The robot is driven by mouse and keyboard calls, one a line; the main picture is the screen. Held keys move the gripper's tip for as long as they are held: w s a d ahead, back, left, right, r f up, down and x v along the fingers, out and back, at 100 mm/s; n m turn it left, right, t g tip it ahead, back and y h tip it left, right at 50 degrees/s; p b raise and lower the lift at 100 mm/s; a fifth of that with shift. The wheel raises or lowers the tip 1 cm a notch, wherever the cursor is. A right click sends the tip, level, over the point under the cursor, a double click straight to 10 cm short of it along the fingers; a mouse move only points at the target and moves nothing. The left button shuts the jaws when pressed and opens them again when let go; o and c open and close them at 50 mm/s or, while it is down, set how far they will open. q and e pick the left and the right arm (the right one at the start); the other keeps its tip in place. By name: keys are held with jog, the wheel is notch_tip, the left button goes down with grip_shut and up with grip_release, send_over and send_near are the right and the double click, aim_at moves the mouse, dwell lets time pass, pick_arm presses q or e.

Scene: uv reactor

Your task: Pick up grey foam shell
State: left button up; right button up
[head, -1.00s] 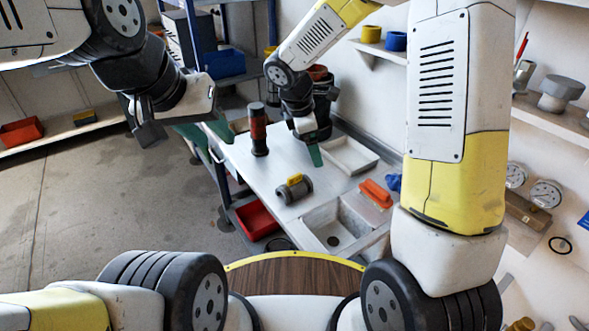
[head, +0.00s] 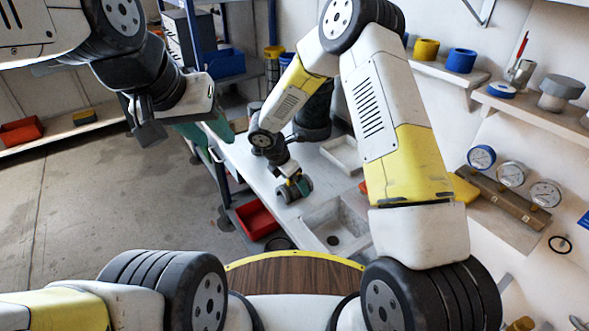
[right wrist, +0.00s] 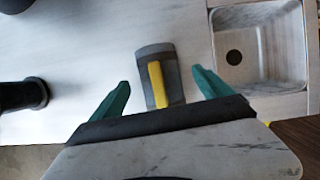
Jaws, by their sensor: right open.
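The grey foam shell (right wrist: 146,52) is a short grey cylinder with a yellow strip (right wrist: 157,84) along it. It lies on the light worktop (right wrist: 90,45). In the right wrist view it sits between the fingertips of my right gripper (right wrist: 161,78), which is open, with a gap on both sides. In the head view the shell (head: 284,194) is partly hidden behind my right gripper (head: 299,186). My left gripper (head: 208,134) is over the far left, away from the shell, with its green fingers apart and empty.
A sink (head: 335,232) is set in the worktop, right of the shell; it also shows in the right wrist view (right wrist: 265,45). A dark cylinder (right wrist: 22,95) stands at left in the wrist view. A white tray (head: 343,153) lies farther back. A red bin (head: 257,219) sits below.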

jog(key=shift+w+d+f, duration=0.1)
jog(key=shift+d+f, duration=0.05)
jog(key=shift+f, duration=0.3)
jog(key=c, duration=1.5)
jog(key=shift+o, duration=0.2)
jog(key=shift+r, duration=0.1)
